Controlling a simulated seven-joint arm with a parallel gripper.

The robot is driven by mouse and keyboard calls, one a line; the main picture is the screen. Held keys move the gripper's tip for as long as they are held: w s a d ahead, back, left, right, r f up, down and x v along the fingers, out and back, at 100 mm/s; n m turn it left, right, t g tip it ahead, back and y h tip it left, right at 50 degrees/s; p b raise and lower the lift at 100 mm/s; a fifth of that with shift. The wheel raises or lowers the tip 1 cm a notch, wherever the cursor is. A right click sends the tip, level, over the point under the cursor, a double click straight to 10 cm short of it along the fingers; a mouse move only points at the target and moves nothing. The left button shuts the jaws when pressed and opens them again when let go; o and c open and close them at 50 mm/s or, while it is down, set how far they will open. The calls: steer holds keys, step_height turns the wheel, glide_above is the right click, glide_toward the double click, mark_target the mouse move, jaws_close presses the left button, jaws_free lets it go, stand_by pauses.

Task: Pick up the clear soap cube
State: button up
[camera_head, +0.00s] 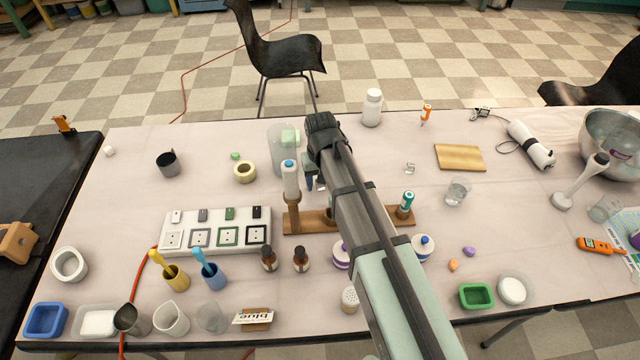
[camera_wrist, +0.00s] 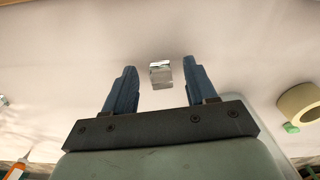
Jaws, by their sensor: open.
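The clear soap cube (camera_wrist: 160,76) appears as a small glassy block on the pale table in the wrist view. My gripper (camera_wrist: 159,66) is open, with its two blue fingers on either side of the cube in that picture. Gaps show on both sides, so neither finger appears to touch it. The height between the fingertips and the cube is hard to tell. In the head view my gripper (camera_head: 311,180) points down over the middle of the table, and the arm hides what lies under it. A small clear piece (camera_head: 409,168) also lies right of the arm there.
A tape roll (camera_head: 245,172) and a green piece (camera_head: 235,155) lie left of my gripper. A clear beaker (camera_head: 278,150) is just left. A glass (camera_head: 457,191) and wooden board (camera_head: 460,157) are right.

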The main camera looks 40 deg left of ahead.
steer(key=shift+f, duration=0.2)
jaws_close()
stand_by(0.4)
steer(key=shift+r, duration=0.15)
step_height(320, 180, up, 10)
stand_by(0.6)
